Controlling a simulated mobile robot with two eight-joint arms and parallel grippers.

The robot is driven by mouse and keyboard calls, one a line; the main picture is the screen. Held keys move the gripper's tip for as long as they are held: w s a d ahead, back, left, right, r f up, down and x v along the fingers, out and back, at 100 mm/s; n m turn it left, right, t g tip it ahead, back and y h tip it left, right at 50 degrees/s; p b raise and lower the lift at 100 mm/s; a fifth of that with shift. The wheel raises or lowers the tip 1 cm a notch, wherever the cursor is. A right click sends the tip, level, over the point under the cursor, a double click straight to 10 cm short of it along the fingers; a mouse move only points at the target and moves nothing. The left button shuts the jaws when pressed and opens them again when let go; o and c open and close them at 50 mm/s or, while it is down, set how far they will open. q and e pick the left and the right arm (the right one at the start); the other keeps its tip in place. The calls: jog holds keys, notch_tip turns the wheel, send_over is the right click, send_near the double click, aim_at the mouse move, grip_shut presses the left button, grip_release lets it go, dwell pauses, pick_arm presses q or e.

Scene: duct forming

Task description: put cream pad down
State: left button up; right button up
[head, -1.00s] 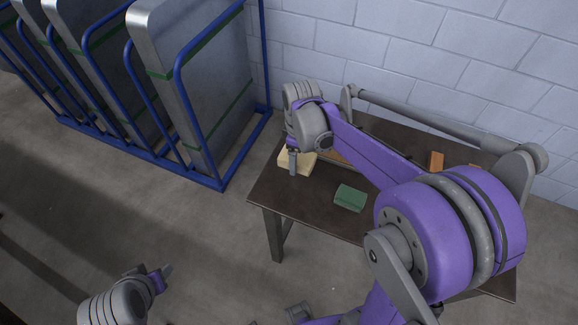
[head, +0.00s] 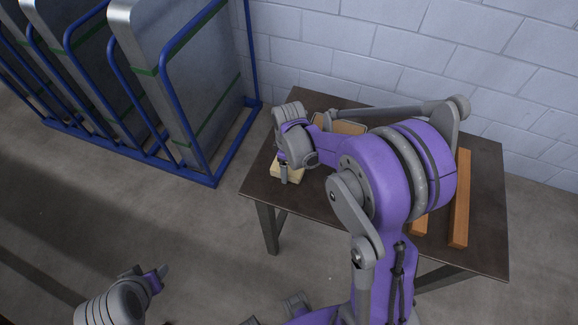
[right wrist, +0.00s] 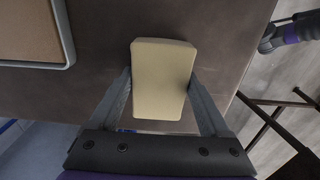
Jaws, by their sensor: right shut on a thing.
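The cream pad (head: 288,171) is a pale rectangular block at the left end of the dark table (head: 262,188). In the right wrist view the pad (right wrist: 163,72) sits between the two fingers of my right gripper (right wrist: 162,88), which is shut on it. In the head view my right gripper (head: 284,174) points down at the pad and partly covers it. The pad is at or just above the table top; contact cannot be told. My left gripper (head: 162,272) is low at the left, away from the table, and its jaw opening is unclear.
A grey-rimmed tray with a brown inside (head: 348,127) lies behind my right arm; its rim (right wrist: 69,45) shows beside the pad. Orange-brown bars (head: 460,200) lie at the table's right. A blue rack (head: 212,176) with metal panels stands left. A block wall is behind.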

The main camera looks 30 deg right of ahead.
jog(key=shift+f, duration=0.2)
jog(key=o, duration=1.3)
jog(key=shift+r, duration=0.1)
jog(key=shift+r, duration=0.3)
notch_tip(320, 180, up, 11)
jog(key=p, duration=0.1)
jog(key=s+a+m+t, duration=0.2)
jog(key=s, duration=0.2)
jog(key=s+a+m+t, duration=0.1)
jog(key=s+a+m, duration=0.1)
jog(key=s, duration=0.3)
jog(key=s+a+m+t, duration=0.2)
jog(key=s+a+m, duration=0.1)
jog(key=s+m, duration=0.1)
jog(key=shift+s+r+t, duration=0.3)
jog(key=shift+s, duration=0.45)
jog(key=shift+d, duration=0.1)
